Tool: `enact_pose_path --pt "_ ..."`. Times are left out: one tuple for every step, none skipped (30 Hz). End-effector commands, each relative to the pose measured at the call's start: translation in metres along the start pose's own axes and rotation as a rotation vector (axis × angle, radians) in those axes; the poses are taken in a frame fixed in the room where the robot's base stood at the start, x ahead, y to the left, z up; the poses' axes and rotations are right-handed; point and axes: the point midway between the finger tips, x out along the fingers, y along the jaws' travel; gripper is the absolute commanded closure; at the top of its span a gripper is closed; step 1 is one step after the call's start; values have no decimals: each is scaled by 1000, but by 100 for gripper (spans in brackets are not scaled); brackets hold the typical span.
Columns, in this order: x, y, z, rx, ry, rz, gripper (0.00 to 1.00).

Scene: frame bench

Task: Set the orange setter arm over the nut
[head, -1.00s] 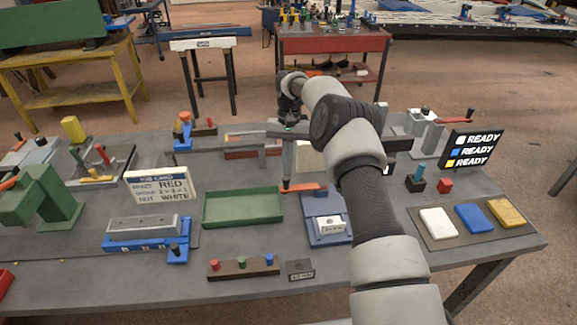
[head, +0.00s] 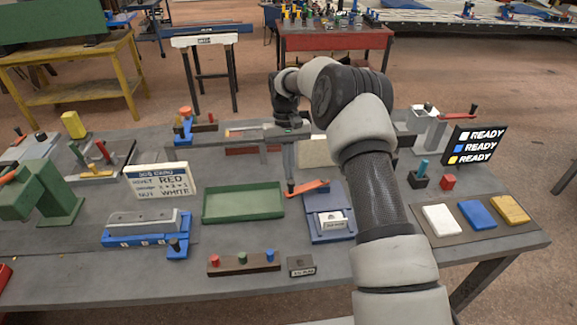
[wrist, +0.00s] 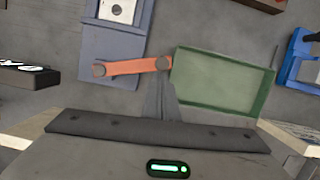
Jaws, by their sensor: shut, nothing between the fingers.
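The orange setter arm (head: 308,187) lies across the back of a blue fixture (head: 325,201), and its left end sticks out past the fixture. In the wrist view the setter arm (wrist: 132,67) has a pivot end over the blue base (wrist: 112,42) and a free end beside the green tray. A white block with a dark round spot (wrist: 117,10) sits at the fixture's front, apart from the arm; I cannot tell the nut apart there. My gripper (head: 290,189) is shut and empty, pointing down at the arm's free end. It also shows in the wrist view (wrist: 161,88); contact looks likely.
A green tray (head: 243,217) lies left of the fixture. A small dark labelled block (head: 301,266) and a brown strip with coloured pegs (head: 243,262) stand in front. A job card (head: 162,181) stands farther left. White, blue and yellow pads (head: 478,214) lie at right.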

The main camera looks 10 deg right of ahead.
Motion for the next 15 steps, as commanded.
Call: enact_pose_path --pt "2 0 6 -43 0 13 100" --pt "3 0 9 -72 0 19 100" --pt "4 0 13 -109 0 29 100" --pt "5 0 16 -136 0 35 100" --pt "5 1 19 -163 0 42 100" --pt "7 2 23 -199 -1 51 100" --pt "7 2 26 -227 0 58 100" --pt "8 3 29 -255 0 65 100" --pt "9 4 34 -292 -1 74 100" --pt "9 5 36 -320 0 82 100" --pt "10 6 39 -347 0 89 100" --pt "11 8 43 -384 0 97 100" --pt "12 9 46 -412 0 104 100" --pt "12 10 49 -440 -1 110 100" --pt "13 12 53 -477 0 120 100"
